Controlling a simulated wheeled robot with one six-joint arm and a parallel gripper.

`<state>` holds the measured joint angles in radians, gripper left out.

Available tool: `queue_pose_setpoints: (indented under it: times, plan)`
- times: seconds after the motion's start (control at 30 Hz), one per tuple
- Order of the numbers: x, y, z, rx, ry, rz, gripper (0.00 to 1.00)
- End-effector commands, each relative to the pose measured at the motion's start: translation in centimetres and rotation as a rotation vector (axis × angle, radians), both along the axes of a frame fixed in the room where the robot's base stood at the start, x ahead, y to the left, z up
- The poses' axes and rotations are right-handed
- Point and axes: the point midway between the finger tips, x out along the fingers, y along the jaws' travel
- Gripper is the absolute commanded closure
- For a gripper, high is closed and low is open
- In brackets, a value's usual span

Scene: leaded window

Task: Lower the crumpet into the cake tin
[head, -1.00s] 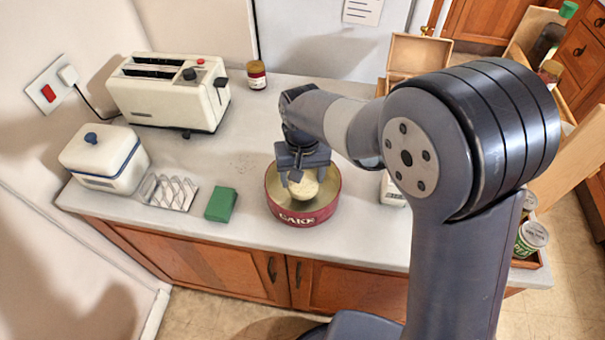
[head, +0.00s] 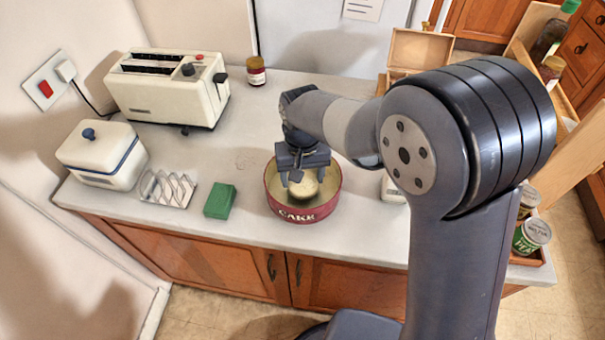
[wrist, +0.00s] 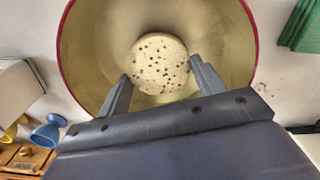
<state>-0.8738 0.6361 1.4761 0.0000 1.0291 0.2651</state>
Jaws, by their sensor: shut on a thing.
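The cake tin (head: 303,211) is round and red outside with "CAKE" lettering, pale gold inside. It stands open on the worktop, and its rim (wrist: 256,62) circles most of the wrist view. The crumpet (head: 302,187) is pale and round; its holed top (wrist: 160,64) shows in the wrist view. My gripper (head: 300,178) is over the tin, shut on the crumpet, with a finger on each side (wrist: 159,82). The crumpet appears within the tin's rim in both views. I cannot tell whether it touches the tin floor.
A green box (head: 219,201) and a toast rack (head: 167,189) stand left of the tin. A white lidded dish (head: 102,155), a toaster (head: 168,90) and a jar (head: 256,71) are farther off. A blue egg cup (wrist: 48,131) shows in the wrist view.

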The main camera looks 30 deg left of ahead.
Motion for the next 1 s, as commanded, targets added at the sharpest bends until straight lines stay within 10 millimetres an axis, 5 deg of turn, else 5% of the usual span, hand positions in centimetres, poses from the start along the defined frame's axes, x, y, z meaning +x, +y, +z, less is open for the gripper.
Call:
queue_pose_setpoints:
  times: [1.0]
  plan:
    - [0.0,0.0,-1.6,-0.001,0.001,0.000,0.58]
